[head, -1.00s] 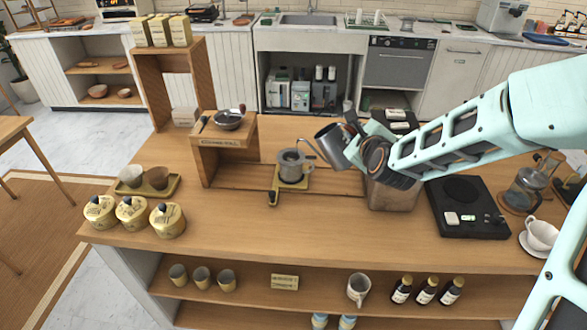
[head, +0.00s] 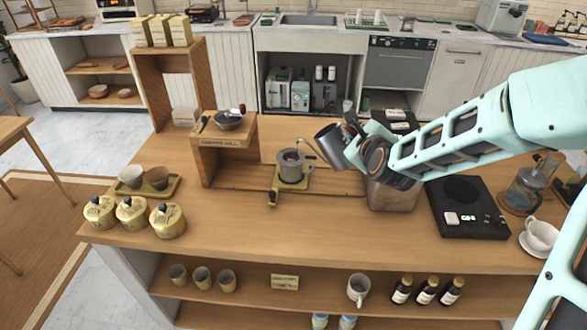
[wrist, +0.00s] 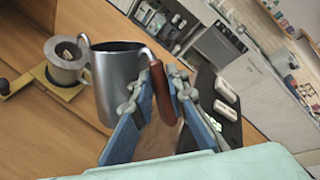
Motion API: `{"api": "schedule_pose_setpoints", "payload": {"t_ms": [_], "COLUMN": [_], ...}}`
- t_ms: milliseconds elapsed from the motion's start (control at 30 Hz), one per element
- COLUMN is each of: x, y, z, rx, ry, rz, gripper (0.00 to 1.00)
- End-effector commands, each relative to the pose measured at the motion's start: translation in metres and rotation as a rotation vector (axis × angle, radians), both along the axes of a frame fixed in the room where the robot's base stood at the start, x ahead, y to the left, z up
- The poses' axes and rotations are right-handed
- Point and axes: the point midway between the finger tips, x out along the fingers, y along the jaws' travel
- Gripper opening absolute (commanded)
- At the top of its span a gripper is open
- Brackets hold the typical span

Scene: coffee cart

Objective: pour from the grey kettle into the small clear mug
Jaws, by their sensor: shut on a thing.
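The grey kettle (head: 329,143) is in my gripper (head: 352,143) above the middle of the wooden counter, tilted left in the head view. Its thin spout points at a small greyish mug (head: 291,167) and ends close above its right side. The wrist view shows the metal kettle body (wrist: 119,88) and my gripper's fingers (wrist: 158,100) shut around its red-brown handle (wrist: 161,92). The mug (wrist: 63,66) stands upright on a yellow base, apart from the kettle body, with something brownish inside. I cannot make out any liquid stream.
A wooden stand (head: 202,160) with a bowl is left of the mug. Yellow canisters (head: 132,212) stand at left. The counter's front middle is clear.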

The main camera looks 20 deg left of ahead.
Motion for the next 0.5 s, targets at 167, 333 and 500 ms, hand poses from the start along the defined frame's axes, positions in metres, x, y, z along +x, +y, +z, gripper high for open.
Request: {"api": "schedule_pose_setpoints", "payload": {"t_ms": [167,333,500], "x": [0.001,0.001,0.001], "y": [0.000,-0.003,-0.006], "z": [0.002,-0.005,-0.012], "rx": [0.001,0.019,0.053], "ry": [-0.004,-0.007,-0.010], "rz": [-0.001,-0.002,-0.003], "gripper": [0.00,0.00,0.00]}}
